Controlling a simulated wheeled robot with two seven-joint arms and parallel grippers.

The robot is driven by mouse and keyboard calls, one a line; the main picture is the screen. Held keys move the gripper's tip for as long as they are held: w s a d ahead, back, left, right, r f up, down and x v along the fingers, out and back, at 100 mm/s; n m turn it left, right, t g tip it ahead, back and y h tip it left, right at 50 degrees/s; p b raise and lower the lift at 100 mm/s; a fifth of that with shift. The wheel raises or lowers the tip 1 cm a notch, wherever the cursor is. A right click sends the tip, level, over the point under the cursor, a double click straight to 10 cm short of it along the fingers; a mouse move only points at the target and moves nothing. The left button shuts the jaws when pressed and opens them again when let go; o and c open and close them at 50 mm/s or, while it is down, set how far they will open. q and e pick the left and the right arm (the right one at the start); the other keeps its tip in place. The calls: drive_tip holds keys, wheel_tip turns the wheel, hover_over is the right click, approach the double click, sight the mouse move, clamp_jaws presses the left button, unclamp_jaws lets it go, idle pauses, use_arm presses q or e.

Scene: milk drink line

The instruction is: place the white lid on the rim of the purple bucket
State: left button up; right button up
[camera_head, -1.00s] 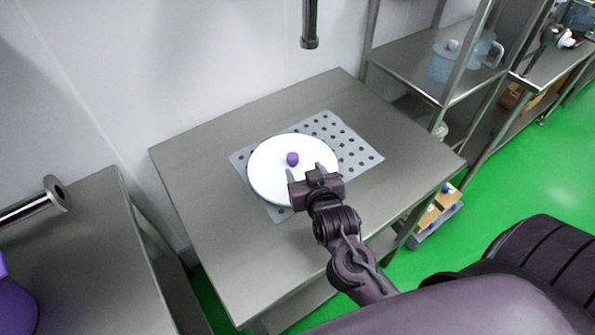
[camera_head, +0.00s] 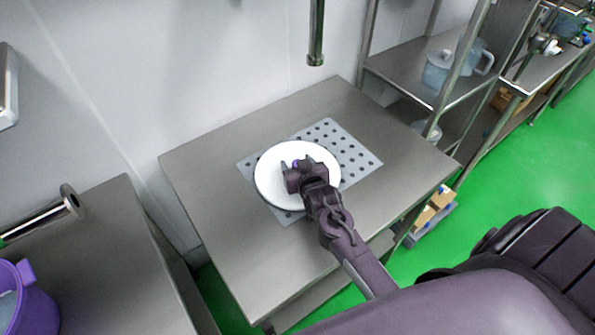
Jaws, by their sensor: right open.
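The round white lid (camera_head: 270,190) lies flat on a perforated grey mat on the middle steel table. Its small purple knob (camera_head: 296,163) shows partly between the fingers of my right gripper (camera_head: 295,166). The right gripper is open, over the lid, with its fingers around or just above the knob; I cannot tell if they touch it. The purple bucket (camera_head: 38,312) is at the lower left, on the left steel table, partly cut off by the frame edge. Something pale shows inside it. My left gripper is not in view.
The perforated mat (camera_head: 358,165) lies under the lid. The middle table (camera_head: 225,240) is otherwise clear. A gap separates it from the left table (camera_head: 120,265). A metal pipe (camera_head: 317,40) hangs above the back edge. Shelves with clear jugs (camera_head: 438,68) stand at right.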

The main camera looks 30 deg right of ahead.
clamp_jaws()
drive_tip(key=shift+r, duration=0.1)
idle(0.3)
drive_tip(key=shift+r, duration=0.5)
wheel_tip(320, 180, up, 19)
drive_tip(key=b, duration=0.2)
drive_tip(key=s+a+f+n+y, duration=0.2)
drive_tip(key=s+a+f, duration=0.1)
drive_tip(key=s+a, duration=0.5)
drive_tip(key=shift+s+a, duration=0.15)
drive_tip(key=shift+s, duration=0.55)
drive_tip(key=shift+f, duration=0.1)
